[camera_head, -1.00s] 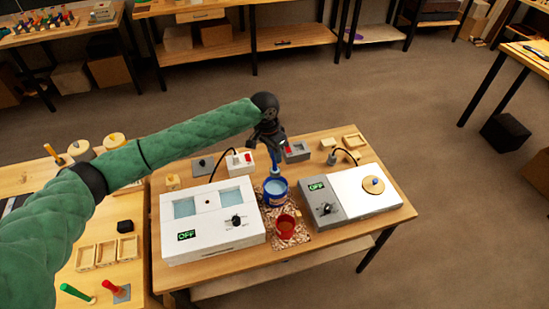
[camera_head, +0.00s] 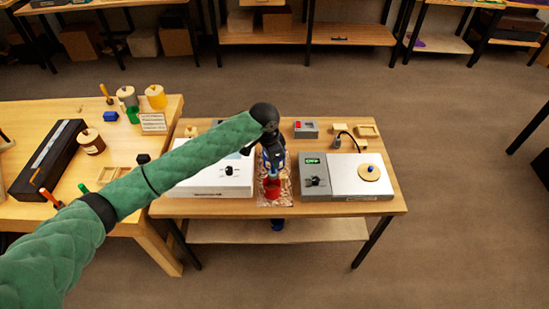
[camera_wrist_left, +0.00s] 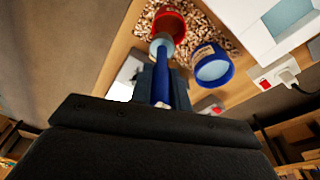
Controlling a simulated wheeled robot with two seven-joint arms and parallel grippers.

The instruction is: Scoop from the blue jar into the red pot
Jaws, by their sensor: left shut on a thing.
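My left gripper (camera_head: 271,150) is shut on a scoop with a blue handle (camera_wrist_left: 161,85). In the left wrist view the scoop's pale round head (camera_wrist_left: 161,43) overlaps the near rim of the red pot (camera_wrist_left: 169,20); I cannot tell whether it touches or what it carries. The blue jar (camera_wrist_left: 212,67), pale inside, stands beside the pot, apart from the scoop. In the head view the red pot (camera_head: 271,192) shows just in front of the gripper, and the jar is largely hidden behind it. My right gripper is not in view.
Jar and pot stand on a speckled mat (camera_head: 264,202) between a white device (camera_head: 212,182) and a grey-and-white device (camera_head: 346,177) reading OFF. A small grey box (camera_head: 306,130) stands behind. Another bench (camera_head: 60,217) with tools adjoins on the left.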

